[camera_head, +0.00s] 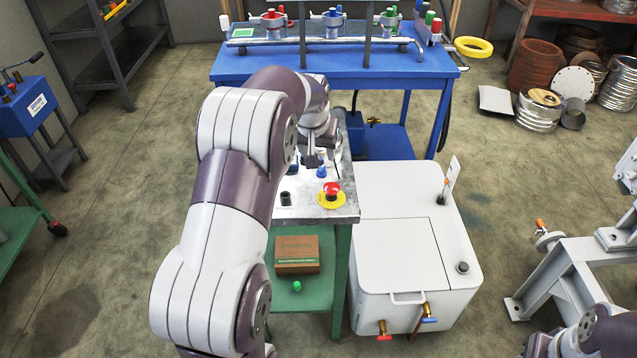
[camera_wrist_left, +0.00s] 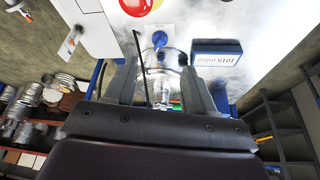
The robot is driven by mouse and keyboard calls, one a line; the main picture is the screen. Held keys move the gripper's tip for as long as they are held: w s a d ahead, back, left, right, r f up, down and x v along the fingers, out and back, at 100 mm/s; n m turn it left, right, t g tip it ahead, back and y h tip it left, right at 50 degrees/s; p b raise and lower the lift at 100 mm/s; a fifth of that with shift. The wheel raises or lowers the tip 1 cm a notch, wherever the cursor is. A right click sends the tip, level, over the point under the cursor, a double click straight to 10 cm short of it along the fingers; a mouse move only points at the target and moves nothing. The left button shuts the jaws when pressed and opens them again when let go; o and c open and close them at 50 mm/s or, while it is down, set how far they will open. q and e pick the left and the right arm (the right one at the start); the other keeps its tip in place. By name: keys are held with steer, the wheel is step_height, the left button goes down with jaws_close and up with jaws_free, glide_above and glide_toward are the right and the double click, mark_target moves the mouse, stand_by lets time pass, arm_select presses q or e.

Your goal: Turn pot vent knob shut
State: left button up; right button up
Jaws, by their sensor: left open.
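A blue knob (camera_head: 321,171) stands on the metal-topped table (camera_head: 345,205), just in front of my left gripper (camera_head: 314,158). In the left wrist view the blue knob (camera_wrist_left: 160,40) sits on a small white plate. A clear glass pot (camera_wrist_left: 166,66) shows close to the knob, partly between my left fingers. My left gripper (camera_wrist_left: 162,88) is open, its two fingers apart and pointing toward the tabletop. I cannot tell whether the fingers touch the pot. In the head view the pot is hidden behind my arm and gripper. My right gripper is not in view.
A red emergency button (camera_head: 332,189) on a yellow disc and a black knob (camera_head: 285,198) stand near the blue knob. A blue display box (camera_wrist_left: 217,52) is beside the pot. A white cabinet (camera_head: 400,265) stands at the right; a blue bench (camera_head: 400,71) is behind.

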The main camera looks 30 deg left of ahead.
mark_target(321, 169)
arm_select(q)
steer(key=x, duration=1)
steer(key=shift+r, duration=0.1)
jaws_close()
